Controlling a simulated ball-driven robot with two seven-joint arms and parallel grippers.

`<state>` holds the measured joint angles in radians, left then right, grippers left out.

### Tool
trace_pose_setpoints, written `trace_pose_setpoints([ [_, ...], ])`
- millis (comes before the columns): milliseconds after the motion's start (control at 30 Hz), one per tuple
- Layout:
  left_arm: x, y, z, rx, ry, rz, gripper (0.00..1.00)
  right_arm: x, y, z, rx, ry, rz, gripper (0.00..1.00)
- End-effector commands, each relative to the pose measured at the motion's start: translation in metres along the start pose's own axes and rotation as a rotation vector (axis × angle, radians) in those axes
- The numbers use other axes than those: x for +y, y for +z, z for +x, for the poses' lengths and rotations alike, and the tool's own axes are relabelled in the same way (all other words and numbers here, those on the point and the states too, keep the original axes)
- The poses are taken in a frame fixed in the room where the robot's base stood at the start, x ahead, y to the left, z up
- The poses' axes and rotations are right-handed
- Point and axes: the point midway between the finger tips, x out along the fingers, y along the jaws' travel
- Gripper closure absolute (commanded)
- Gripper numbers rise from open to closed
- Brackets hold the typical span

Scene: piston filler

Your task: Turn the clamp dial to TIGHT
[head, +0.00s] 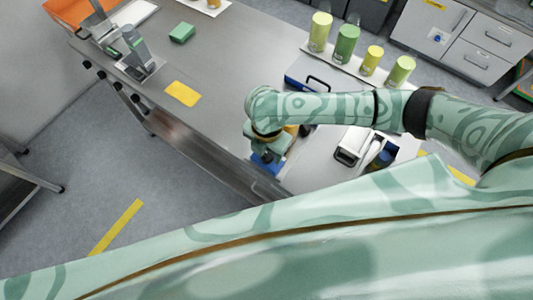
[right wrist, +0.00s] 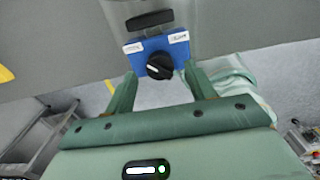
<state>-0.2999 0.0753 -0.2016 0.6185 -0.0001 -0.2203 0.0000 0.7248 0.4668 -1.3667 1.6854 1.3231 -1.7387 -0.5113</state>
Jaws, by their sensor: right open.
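The clamp dial (right wrist: 160,65) is a round black knob on the front of a blue block (right wrist: 155,46). A light mark shows on the knob's left part. A small white label sits on each side of the block; their words are too small to read surely. My right gripper (right wrist: 161,79) is open, one green finger on each side of and below the dial, apart from it. In the head view my right gripper (head: 267,148) is above the table's front edge, over the blue block (head: 266,161), and hides the dial. My left gripper is not in view.
A black handle (right wrist: 150,20) rises behind the dial. The table's left middle is mostly clear.

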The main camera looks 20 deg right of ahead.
Motion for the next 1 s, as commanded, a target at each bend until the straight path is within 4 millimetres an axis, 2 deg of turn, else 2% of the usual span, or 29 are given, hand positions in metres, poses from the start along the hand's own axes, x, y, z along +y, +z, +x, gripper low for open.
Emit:
trace_pose_setpoints([
  [33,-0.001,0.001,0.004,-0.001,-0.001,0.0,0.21,0.0,0.0,0.009,0.0,-0.001,0.0,0.45],
  [200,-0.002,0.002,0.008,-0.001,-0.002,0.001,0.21,0.0,0.0,0.02,0.0,0.001,-0.001,0.45],
  [500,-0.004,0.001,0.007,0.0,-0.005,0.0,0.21,0.0,0.0,0.021,0.0,0.001,-0.001,0.45],
  [667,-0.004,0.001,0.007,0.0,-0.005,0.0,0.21,0.0,0.0,0.021,0.0,0.001,0.0,0.89],
  [1000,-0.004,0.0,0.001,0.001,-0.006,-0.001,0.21,0.0,0.0,0.019,0.001,0.0,0.024,0.9],
])
